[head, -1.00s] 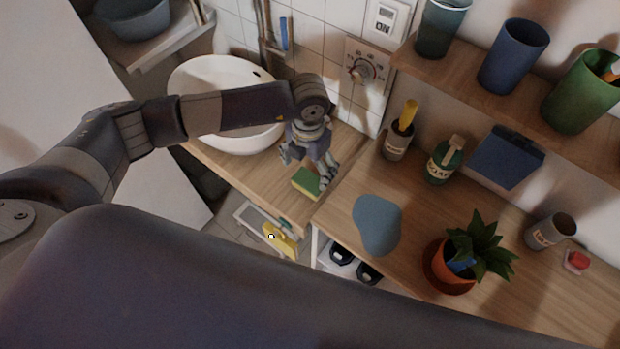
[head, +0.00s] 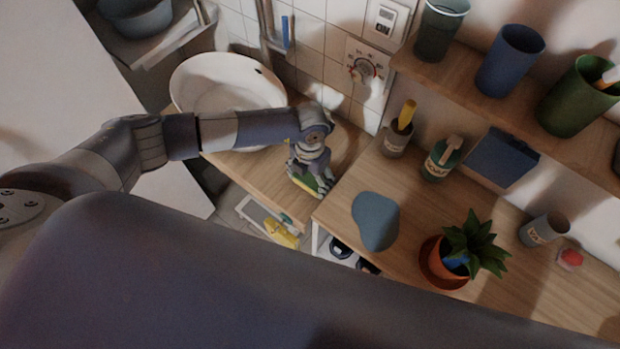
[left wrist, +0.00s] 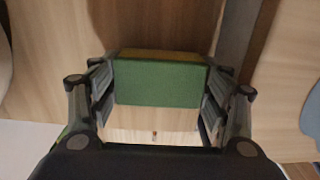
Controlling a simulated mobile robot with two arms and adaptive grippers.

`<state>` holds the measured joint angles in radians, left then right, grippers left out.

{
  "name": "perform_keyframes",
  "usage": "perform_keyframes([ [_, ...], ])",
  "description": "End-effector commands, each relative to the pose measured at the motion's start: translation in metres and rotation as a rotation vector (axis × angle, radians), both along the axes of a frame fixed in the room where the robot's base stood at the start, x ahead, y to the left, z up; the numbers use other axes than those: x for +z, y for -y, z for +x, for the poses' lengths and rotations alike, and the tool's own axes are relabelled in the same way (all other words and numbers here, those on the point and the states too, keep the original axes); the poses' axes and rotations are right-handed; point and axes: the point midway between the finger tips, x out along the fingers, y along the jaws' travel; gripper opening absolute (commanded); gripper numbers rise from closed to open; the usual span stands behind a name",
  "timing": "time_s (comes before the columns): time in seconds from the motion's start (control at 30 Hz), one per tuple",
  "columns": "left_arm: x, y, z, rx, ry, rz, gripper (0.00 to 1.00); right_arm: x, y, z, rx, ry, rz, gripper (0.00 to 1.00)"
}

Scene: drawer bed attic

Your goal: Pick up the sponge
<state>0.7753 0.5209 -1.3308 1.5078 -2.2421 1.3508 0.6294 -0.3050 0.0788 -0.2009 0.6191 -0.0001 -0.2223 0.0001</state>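The sponge (left wrist: 158,84), green on one face with a yellow layer behind it, lies on the wooden counter beside the basin. It also shows as a green patch (head: 317,184) in the head view, partly covered by my left gripper (head: 310,187). In the left wrist view my left gripper (left wrist: 160,105) is open, with one finger on each side of the sponge. The fingers are very close to its sides; I cannot tell whether they touch. My right gripper is not in view.
A white basin (head: 225,85) stands left of the sponge. A higher wooden counter (head: 400,205) to the right holds a blue-grey flat shape (head: 376,221), bottles and a potted plant (head: 470,250). A shelf (head: 480,95) with cups hangs above.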

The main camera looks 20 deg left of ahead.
Motion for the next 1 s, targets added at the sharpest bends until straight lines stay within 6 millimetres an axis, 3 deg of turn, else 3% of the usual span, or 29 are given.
perform_keyframes([
  [0.4, 0.006, 0.000, 0.001, 0.001, 0.001, 0.001, 0.54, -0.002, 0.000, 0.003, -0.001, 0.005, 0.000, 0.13],
  [0.8, 0.077, 0.000, 0.001, -0.001, 0.004, 0.000, 0.54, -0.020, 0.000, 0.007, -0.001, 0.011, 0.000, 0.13],
  [1.0, 0.098, 0.000, 0.000, 0.000, 0.001, 0.001, 0.54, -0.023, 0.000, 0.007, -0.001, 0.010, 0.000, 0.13],
])
